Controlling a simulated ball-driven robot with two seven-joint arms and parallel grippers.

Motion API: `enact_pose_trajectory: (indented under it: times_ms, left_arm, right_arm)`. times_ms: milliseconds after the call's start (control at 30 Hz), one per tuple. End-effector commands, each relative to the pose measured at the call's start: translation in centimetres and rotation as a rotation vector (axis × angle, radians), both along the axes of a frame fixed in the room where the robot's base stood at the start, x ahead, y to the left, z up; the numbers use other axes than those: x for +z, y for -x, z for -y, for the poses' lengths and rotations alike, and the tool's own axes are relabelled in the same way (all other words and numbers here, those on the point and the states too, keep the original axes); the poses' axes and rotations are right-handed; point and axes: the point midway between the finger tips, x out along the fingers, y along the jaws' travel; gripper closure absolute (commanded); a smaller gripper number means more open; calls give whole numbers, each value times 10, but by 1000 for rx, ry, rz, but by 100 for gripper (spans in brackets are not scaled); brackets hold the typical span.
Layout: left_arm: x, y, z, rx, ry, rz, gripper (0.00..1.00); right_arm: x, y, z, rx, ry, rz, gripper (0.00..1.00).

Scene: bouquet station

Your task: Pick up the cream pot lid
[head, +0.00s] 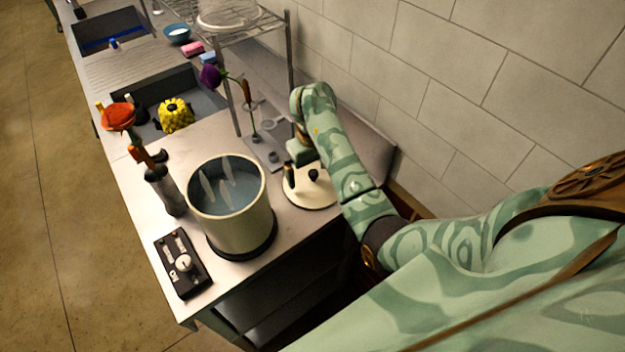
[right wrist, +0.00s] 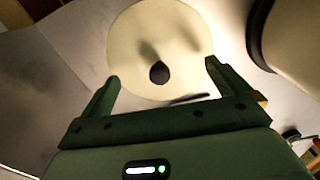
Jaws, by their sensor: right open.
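The cream pot lid (head: 312,194) lies flat on the metal counter, right of the pot, with a dark round knob (head: 313,175) on top. It also shows in the right wrist view (right wrist: 160,30), with its knob (right wrist: 159,72) between and just beyond my fingertips. My right gripper (head: 298,172) is over the lid, open and empty, its fingers (right wrist: 160,82) apart on either side of the knob. The cream pot (head: 238,222) stands uncovered on a dark base, and its inside looks bluish with pale shapes. My left gripper is not in view.
A black control box (head: 183,262) with a knob lies at the counter's front left. A vase (head: 165,190) with an orange flower stands left of the pot. A grey stand (head: 266,152) with a purple flower is behind the lid. A wire rack (head: 290,60) and tiled wall bound the back.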

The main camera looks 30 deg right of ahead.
Motion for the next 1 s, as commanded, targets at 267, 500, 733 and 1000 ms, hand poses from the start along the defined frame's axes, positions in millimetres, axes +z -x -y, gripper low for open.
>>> enact_pose_trajectory:
  times_ms: [267,500,733,1000]
  left_arm:
    - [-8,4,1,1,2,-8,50]
    - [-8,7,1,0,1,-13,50]
    - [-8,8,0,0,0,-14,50]
    - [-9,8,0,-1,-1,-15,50]
  right_arm:
    - [-20,0,-1,0,-1,1,0]
    - [-19,0,-1,0,-1,1,36]
    - [-21,1,-1,1,-1,-3,100]
    - [-22,2,-1,1,-1,-7,100]
